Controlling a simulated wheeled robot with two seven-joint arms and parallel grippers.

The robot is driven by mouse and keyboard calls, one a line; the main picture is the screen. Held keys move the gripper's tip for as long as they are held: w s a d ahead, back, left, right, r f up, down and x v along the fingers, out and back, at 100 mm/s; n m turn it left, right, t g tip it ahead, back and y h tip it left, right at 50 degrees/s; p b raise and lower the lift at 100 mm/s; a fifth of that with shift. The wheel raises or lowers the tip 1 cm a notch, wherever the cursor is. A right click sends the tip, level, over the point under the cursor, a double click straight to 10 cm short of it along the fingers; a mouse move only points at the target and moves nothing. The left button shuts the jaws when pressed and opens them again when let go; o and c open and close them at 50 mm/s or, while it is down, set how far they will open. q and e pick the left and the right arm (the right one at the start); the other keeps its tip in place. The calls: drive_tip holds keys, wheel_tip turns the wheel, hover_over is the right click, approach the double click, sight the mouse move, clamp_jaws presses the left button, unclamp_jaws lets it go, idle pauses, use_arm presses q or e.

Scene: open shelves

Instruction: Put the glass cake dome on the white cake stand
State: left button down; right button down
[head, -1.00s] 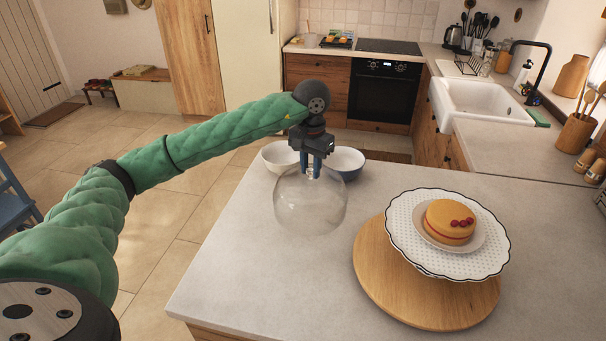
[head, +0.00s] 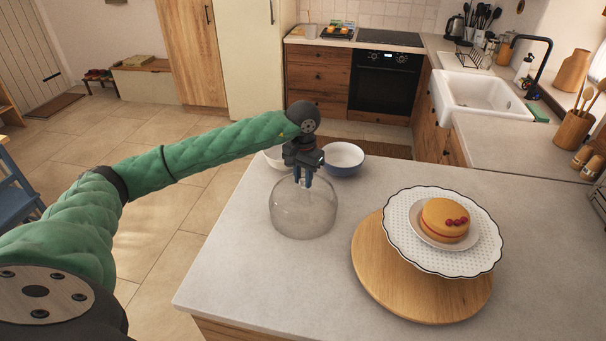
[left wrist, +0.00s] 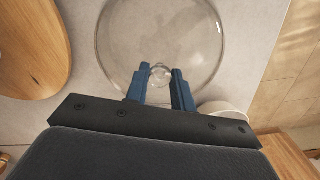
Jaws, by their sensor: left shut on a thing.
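The clear glass cake dome (head: 303,212) is at the left part of the grey counter in the head view. My left gripper (head: 305,178) is above it and shut on its top knob. In the left wrist view the dome (left wrist: 160,30) shows below the blue fingers (left wrist: 160,88), with the knob between them. I cannot tell whether the dome's rim touches the counter. The white cake stand (head: 400,228), with a dark scalloped edge, is to the right on a round wooden board (head: 425,300). A small plate with a yellow layered cake (head: 445,220) sits on it. My right gripper is not in view.
Two bowls stand behind the dome: a blue-and-white one (head: 343,160) and a white one (head: 273,158), partly hidden by my arm. The counter between dome and board is clear. A wooden utensil pot (head: 573,131) stands at the far right.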

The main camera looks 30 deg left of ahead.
use_arm(q)
drive_tip(key=shift+f, duration=0.1)
idle(0.3)
drive_tip(key=c, duration=1.2)
unclamp_jaws()
